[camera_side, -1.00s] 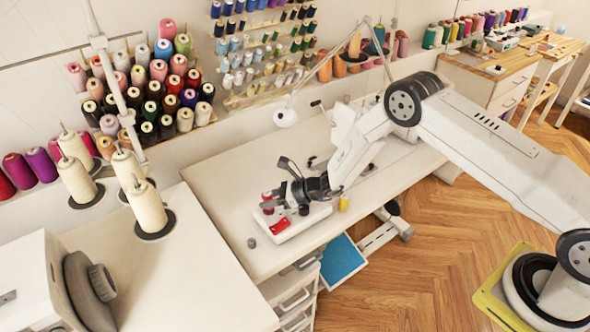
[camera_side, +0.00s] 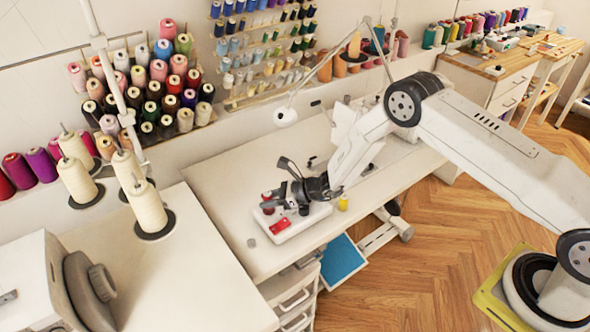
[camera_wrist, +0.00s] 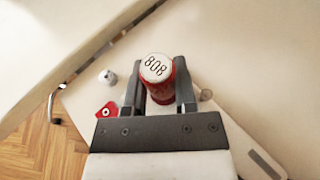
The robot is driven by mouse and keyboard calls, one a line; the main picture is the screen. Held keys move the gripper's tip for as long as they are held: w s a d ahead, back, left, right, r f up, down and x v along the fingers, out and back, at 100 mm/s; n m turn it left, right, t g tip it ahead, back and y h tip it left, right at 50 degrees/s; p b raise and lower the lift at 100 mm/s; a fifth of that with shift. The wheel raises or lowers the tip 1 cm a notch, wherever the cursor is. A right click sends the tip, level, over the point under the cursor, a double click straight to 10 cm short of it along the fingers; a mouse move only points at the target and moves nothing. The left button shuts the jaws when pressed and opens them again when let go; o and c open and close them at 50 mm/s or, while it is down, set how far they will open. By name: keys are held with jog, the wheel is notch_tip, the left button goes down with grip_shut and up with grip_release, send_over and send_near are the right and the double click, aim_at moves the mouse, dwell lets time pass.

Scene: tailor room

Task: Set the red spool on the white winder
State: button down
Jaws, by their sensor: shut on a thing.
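The red spool (camera_wrist: 158,88) has a white top marked 808. My gripper (camera_wrist: 159,92) is shut on it, one dark finger on each side, in the wrist view. In the side view, my gripper (camera_side: 276,203) and the red spool (camera_side: 267,196) are at the far-left end of the white winder (camera_side: 306,219). The winder is a low white box with a red piece (camera_side: 280,225) on it. My gripper hides part of its top. I cannot tell whether the spool's base touches the winder.
A small grey metal piece (camera_side: 251,243) lies on the white table (camera_side: 226,205), left of the winder. A yellow spool (camera_side: 343,203) stands to the right. A thread rack (camera_side: 150,100) is at the back left. The table left of the winder is mostly clear.

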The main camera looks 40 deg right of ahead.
jog(key=shift+f, duration=0.55)
jog(key=c, duration=0.7)
grip_release()
jog(key=shift+v, duration=5.5)
jog(key=shift+r, duration=0.1)
